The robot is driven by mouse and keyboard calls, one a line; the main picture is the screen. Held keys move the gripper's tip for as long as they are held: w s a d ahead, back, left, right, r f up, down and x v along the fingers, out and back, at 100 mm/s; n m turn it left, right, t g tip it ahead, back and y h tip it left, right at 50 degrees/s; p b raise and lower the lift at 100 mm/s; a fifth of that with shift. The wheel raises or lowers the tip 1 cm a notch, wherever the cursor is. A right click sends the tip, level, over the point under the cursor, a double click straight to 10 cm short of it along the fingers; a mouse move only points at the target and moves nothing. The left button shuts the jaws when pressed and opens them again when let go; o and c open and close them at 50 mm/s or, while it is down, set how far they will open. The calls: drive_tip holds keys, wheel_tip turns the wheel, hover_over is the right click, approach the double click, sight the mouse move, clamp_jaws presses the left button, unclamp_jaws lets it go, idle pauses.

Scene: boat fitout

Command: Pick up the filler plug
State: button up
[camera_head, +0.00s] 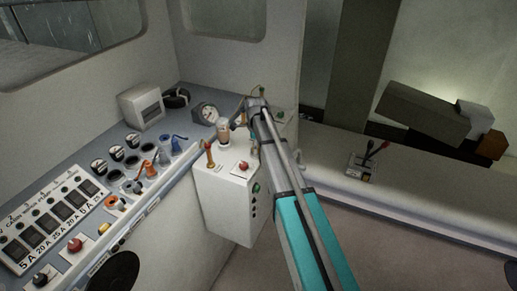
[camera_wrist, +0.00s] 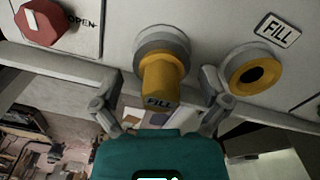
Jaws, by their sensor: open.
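The filler plug (camera_wrist: 160,84) is a yellow cylinder marked FILL, seated in a grey ring (camera_wrist: 162,40) on a pale panel in the wrist view. My gripper (camera_wrist: 160,92) is open, with one grey finger on each side of the plug. I see gaps between the fingers and the plug, and no clear contact. To its right is a yellow ring with a dark opening (camera_wrist: 254,75), beside a FILL label (camera_wrist: 277,30). In the head view my gripper (camera_head: 255,104) is at the far end of my arm, near the white box; the plug cannot be made out there.
A red knob (camera_wrist: 40,22) marked OPEN is left of the plug. In the head view, a white control box (camera_head: 228,200) stands below my gripper, with a console of gauges and switches (camera_head: 60,215) to the left. A lever unit (camera_head: 364,166) sits on the right ledge.

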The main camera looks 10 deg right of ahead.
drive_tip(key=c, duration=1.2)
drive_tip(key=shift+r, duration=0.1)
drive_tip(key=shift+c, duration=0.2)
wheel_tip(320, 180, up, 3)
drive_tip(key=p, duration=0.3)
drive_tip(key=s+a+r+p, duration=0.2)
drive_tip(key=s+r+p, duration=0.7)
drive_tip(key=s, duration=0.5)
drive_tip(key=shift+r+p, duration=0.4)
drive_tip(key=shift+p, duration=0.15)
drive_tip(key=shift+d, duration=0.1)
